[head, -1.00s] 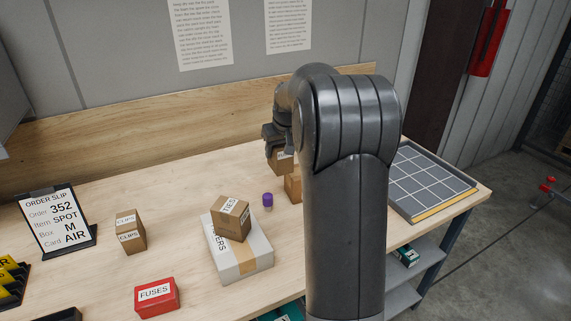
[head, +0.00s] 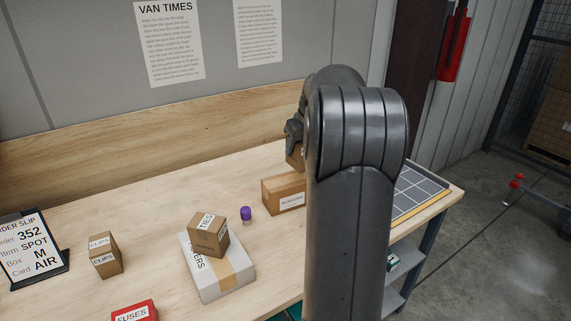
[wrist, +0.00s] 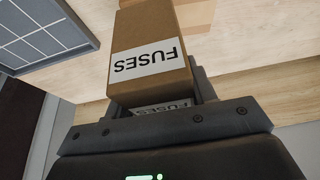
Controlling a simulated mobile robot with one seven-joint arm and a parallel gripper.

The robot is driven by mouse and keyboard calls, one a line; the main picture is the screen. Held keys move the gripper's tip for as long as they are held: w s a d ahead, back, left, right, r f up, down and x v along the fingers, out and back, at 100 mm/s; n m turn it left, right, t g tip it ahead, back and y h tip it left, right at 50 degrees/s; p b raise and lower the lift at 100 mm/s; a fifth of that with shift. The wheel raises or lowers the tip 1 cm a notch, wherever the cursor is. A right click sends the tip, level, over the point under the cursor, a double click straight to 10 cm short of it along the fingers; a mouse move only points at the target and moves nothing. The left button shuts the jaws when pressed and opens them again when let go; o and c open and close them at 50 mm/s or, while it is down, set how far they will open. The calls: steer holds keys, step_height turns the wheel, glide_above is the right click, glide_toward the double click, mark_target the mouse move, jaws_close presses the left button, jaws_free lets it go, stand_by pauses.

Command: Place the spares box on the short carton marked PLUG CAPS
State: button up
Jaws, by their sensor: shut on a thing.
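My gripper (head: 293,135) is shut on a brown box marked FUSES (wrist: 150,50), seen close up in the wrist view. In the head view a small part of this held box (head: 294,156) shows beside my arm, which hides the rest. A low brown carton (head: 284,193) with a white label sits on the bench below it; the label is too small to read surely. The held box appears above the carton's far right part, with no clear contact. No box marked SPARES can be read in these frames.
A CLIPS box (head: 105,258), a red FUSES box (head: 135,311) and an order slip stand (head: 30,250) are left. A gridded tray (head: 418,190) lies right.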

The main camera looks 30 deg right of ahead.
steer(key=shift+w+a+f, duration=0.4)
steer(key=shift+w+f, duration=0.2)
steer(key=shift+f, duration=0.5)
steer(key=shift+w+a+f, duration=0.45)
steer(key=shift+w+f, duration=0.15)
steer(key=shift+f, duration=0.55)
steer(key=shift+w+a+f, duration=0.4)
steer(key=shift+w+f, duration=0.2)
steer(key=shift+f, duration=0.5)
steer(key=shift+f, duration=0.1)
steer(key=o, duration=1.1)
